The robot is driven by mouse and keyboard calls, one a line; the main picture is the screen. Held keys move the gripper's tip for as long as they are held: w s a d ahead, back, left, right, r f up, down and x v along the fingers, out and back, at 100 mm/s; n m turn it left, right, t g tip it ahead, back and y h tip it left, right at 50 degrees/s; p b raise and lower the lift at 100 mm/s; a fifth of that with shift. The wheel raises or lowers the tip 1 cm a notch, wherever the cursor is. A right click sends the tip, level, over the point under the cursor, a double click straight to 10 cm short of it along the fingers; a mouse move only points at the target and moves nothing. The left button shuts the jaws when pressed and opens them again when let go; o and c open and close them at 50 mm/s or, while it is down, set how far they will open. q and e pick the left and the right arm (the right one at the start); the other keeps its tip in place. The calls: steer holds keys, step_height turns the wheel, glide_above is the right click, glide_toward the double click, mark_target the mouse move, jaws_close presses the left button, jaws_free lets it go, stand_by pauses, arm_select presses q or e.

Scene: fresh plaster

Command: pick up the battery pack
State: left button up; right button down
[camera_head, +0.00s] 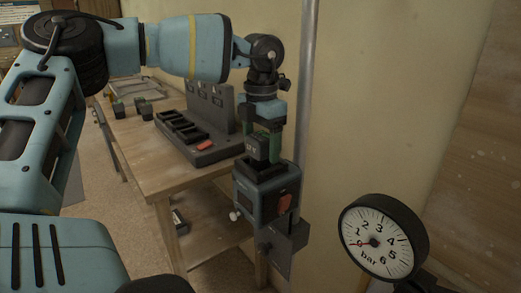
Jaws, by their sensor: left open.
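A dark block with pale lettering, which looks like the battery pack (252,153), sits in the top of a dark teal box (262,196) with a red tab on its front. My left gripper (264,147) points down over the block from above. Its green fingers are open and stand around or close against the block; their exact contact is too small to tell. The lower part of the block is hidden in the box. My right gripper is not in view.
A wooden table (160,172) stands left of the box, with a black slotted rack (196,137), a red piece (205,144) and small dark blocks (143,108). A vertical pipe (304,90) runs behind the box. A round pressure gauge (378,243) is at the lower right.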

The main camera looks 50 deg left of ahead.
arm_select(q)
steer(key=shift+f, duration=0.2)
steer(key=c, duration=1.3)
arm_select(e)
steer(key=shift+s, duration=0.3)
arm_select(q)
steer(key=shift+r, duration=0.2)
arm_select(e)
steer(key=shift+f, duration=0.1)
arm_select(q)
steer(key=shift+r, duration=0.2)
step_height(320, 180, up, 3)
steer(key=shift+s+d+r+b, duration=0.2)
steer(key=shift+s+d+b, duration=0.2)
steer(key=shift+s+d, duration=1.45)
steer(key=shift+s+d+r+b, duration=0.3)
steer(key=shift+s+d, duration=0.45)
steer(key=shift+s, duration=2.05)
steer(key=shift+s+d+r+b, duration=0.1)
steer(key=shift+s+d+b, duration=0.35)
steer(key=shift+s+d, duration=1.4)
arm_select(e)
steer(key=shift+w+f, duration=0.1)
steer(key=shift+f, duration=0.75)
arm_select(q)
steer(key=shift+s+a, duration=0.5)
steer(key=shift+s, duration=0.05)
